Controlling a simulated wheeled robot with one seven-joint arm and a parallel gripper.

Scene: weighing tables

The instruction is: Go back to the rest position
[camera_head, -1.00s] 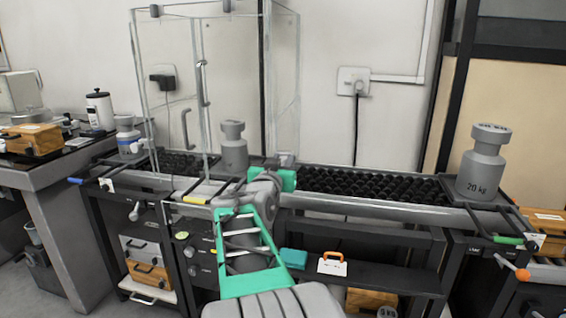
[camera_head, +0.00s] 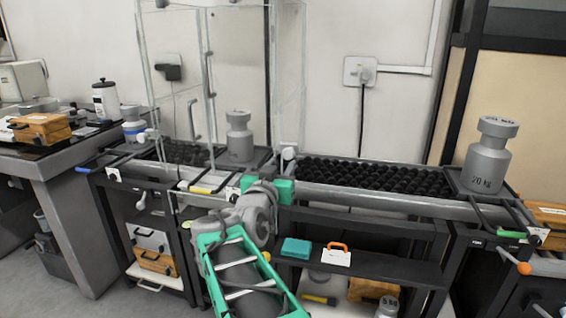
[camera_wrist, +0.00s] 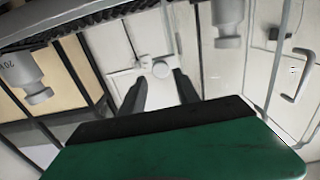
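My gripper (camera_wrist: 160,78) is open and empty in the wrist view. Its two dark fingers stand apart, with the white wall and its socket showing between them. The green edge of my wrist fills the bottom of that view. In the head view my green and grey arm reaches up from the bottom middle towards the tables, and the fingers are hard to make out there. A grey weight (camera_head: 239,140) stands upright in the glass cabinet (camera_head: 205,60). A weight marked 20 kg (camera_head: 486,160) stands at the right end. Both weights are apart from the fingers.
A black roller track (camera_head: 375,177) runs between the two weights behind a grey rail. A lower shelf holds a teal box (camera_head: 296,248) and a white card with an orange handle (camera_head: 336,256). A side table (camera_head: 60,160) stands at left.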

